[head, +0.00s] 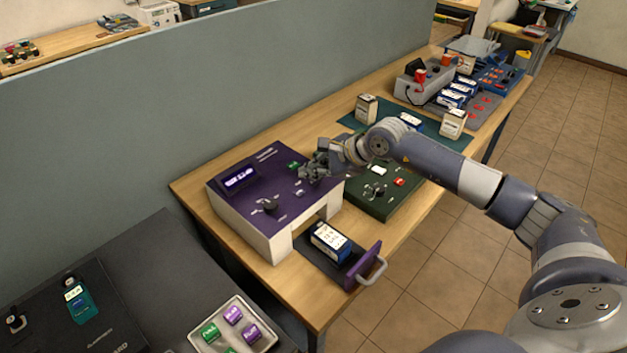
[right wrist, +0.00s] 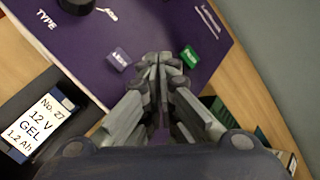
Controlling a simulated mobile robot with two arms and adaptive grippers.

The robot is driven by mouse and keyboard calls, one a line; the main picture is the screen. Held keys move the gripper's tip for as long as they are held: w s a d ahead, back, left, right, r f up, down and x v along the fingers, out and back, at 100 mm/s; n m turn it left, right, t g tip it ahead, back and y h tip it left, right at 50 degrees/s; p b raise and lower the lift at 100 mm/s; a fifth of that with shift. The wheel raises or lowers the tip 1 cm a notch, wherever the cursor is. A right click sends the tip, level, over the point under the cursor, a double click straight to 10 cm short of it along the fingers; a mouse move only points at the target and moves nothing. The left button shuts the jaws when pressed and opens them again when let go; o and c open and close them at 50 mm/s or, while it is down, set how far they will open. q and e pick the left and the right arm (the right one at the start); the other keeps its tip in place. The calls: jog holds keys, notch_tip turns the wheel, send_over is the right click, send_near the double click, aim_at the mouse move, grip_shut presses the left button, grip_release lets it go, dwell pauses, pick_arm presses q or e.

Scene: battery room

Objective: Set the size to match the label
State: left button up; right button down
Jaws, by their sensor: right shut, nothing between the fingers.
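A tester with a purple top (head: 250,180) and white sides stands on the wooden table. Its lit display (head: 240,179) is too small to read. A black knob (head: 269,204) sits by the word TYPE; part of it shows in the right wrist view (right wrist: 76,4). A pale purple button (right wrist: 118,59) and a green button (right wrist: 189,57) lie on the top. The battery (head: 330,240) lies in the pulled-out drawer; its label (right wrist: 38,128) reads No. 27, 12 V, GEL, 1.2 Ah. My right gripper (right wrist: 160,62) is shut and empty over the purple top, between the two buttons. My left gripper is out of view.
The drawer front with its handle (head: 370,266) juts toward the table edge. A dark green device (head: 385,194) stands right of the tester, under my right arm. Batteries stand on a green mat (head: 425,137) behind. A tray (head: 205,333) with small cylinders is at lower left.

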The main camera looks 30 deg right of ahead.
aim_at(312, 184)
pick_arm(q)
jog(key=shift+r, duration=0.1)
pick_arm(e)
jog(key=shift+r, duration=0.3)
